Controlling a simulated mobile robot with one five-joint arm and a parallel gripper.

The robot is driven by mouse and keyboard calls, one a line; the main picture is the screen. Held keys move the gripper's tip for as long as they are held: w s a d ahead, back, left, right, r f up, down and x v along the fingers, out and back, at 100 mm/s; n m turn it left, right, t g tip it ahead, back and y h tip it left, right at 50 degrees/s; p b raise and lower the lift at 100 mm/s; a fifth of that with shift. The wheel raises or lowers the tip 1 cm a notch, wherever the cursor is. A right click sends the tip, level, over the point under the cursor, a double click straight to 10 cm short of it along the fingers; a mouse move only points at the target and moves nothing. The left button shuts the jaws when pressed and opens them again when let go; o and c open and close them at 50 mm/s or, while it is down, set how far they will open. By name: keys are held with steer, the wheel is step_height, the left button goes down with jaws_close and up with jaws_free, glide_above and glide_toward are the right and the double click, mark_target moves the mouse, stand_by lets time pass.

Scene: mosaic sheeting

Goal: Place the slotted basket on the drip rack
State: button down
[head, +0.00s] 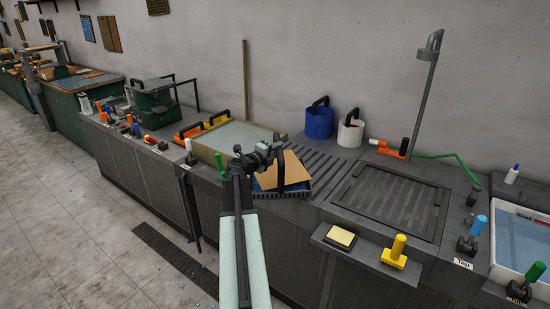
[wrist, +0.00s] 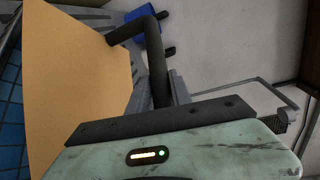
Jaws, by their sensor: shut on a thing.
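The slotted basket (head: 292,193) is dark, with an upright black handle (head: 280,172), a tan sheet (head: 283,169) and something blue inside. It is at the left end of the grey ribbed drip rack (head: 325,168); I cannot tell whether it touches the ribs. My gripper (head: 268,152) is shut on the handle from the left. In the wrist view the black handle (wrist: 155,55) runs down to the gripper (wrist: 172,92), and the tan sheet (wrist: 75,80) fills the left, with blue tiles beside it. My arm hides part of the counter.
A blue bucket (head: 319,122) and a white bucket (head: 350,132) stand behind the rack. A framed tray (head: 235,138) lies to the left. A grey recessed panel (head: 395,203), a tall pipe (head: 424,95) and a green hose (head: 445,157) are to the right.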

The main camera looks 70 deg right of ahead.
steer(key=f+b, duration=0.2)
steer(key=f, duration=0.1)
steer(key=shift+w+f, duration=0.1)
steer(key=shift+w, duration=0.1)
steer(key=c, duration=1.6)
jaws_free()
steer(key=shift+f+b, duration=0.1)
steer(key=shift+b, duration=0.25)
steer(key=o, duration=0.4)
steer(key=shift+s, duration=0.1)
steer(key=shift+o, duration=0.2)
steer(key=p+v, duration=0.2)
steer(key=v, duration=1)
steer(key=shift+r, duration=0.25)
